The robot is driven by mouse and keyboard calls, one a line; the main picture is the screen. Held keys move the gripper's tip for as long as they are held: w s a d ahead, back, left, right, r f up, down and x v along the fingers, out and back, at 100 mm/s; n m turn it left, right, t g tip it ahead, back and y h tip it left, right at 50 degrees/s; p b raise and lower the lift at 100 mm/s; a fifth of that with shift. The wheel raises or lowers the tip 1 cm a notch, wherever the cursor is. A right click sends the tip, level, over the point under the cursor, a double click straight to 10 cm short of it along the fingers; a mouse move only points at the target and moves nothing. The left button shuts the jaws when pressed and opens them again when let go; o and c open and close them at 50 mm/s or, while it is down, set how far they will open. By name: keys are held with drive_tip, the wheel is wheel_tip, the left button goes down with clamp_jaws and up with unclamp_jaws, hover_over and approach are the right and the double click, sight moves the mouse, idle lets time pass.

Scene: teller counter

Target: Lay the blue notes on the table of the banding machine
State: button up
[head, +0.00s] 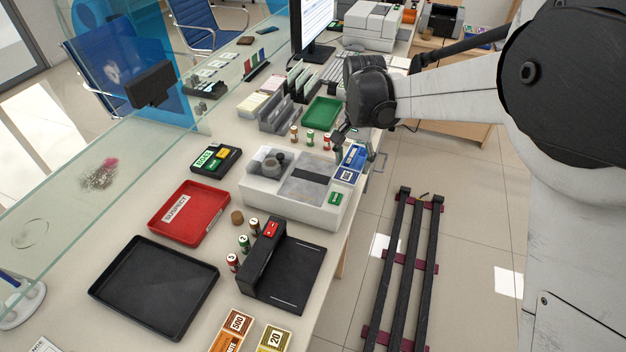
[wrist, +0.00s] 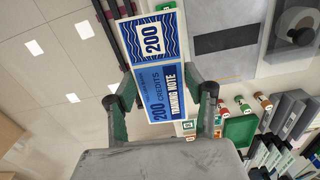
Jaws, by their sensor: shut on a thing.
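The blue notes (head: 352,160), a bundle marked 200 and "training note", are held in my gripper (head: 356,150). In the wrist view, the notes (wrist: 152,62) lie between the two fingers of my gripper (wrist: 165,90), which is shut on them. The banding machine appears to be the white unit (head: 262,193) with a grey flat table (head: 305,194), a dark strip across it and a round spool at its left. The notes are at the machine's right edge, beside the table. Whether they touch the machine is unclear. The table (wrist: 215,18) shows bare in the wrist view.
A black device with a flat plate (head: 297,278) stands in front of the machine. A red tray (head: 168,234), a black tray (head: 130,300) and a green tray (head: 321,113) lie around it. Small rolls (head: 309,137) stand just behind. A glass screen runs along the left.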

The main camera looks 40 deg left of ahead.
drive_tip(key=s+a+r+b, duration=0.1)
drive_tip(key=s+a+r, duration=0.1)
drive_tip(key=s+a, duration=0.5)
drive_tip(key=s+a+r, duration=0.2)
drive_tip(key=s+a, duration=0.4)
drive_tip(key=a, duration=0.3)
hover_over(311, 177)
drive_tip(key=shift+n, duration=0.4)
wheel_tip(311, 177, down, 7)
drive_tip(key=shift+f, duration=0.1)
drive_tip(key=shift+w+f, duration=0.1)
drive_tip(key=shift+f, duration=1.9)
drive_tip(key=shift+f, duration=0.15)
drive_tip(key=o, duration=1.1)
drive_tip(key=shift+o, duration=0.2)
